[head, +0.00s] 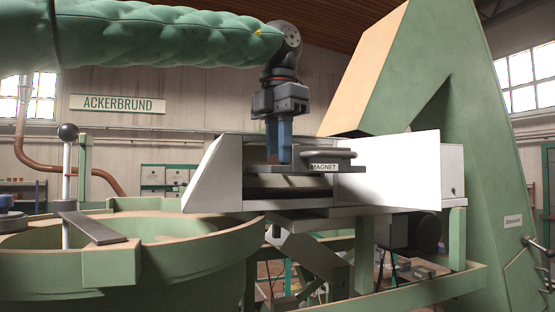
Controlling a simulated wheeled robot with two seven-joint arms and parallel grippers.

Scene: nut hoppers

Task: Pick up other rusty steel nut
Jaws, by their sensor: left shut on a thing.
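My left gripper (279,162) hangs straight down at the left end of the magnet (325,167), a dark grey plate with a handle and the label "MAGNET". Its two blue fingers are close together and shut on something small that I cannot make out. The fingertips are at about the height of the plate, and I cannot tell whether they touch it. No rusty steel nut can be made out in this view. My right gripper is not in view.
A light metal housing (216,178) has a slanted wall left of the gripper and a white panel (400,168) to the right. A round green hopper (190,250) with a ball-topped lever (68,132) stands at left. A large green frame (460,120) rises at right.

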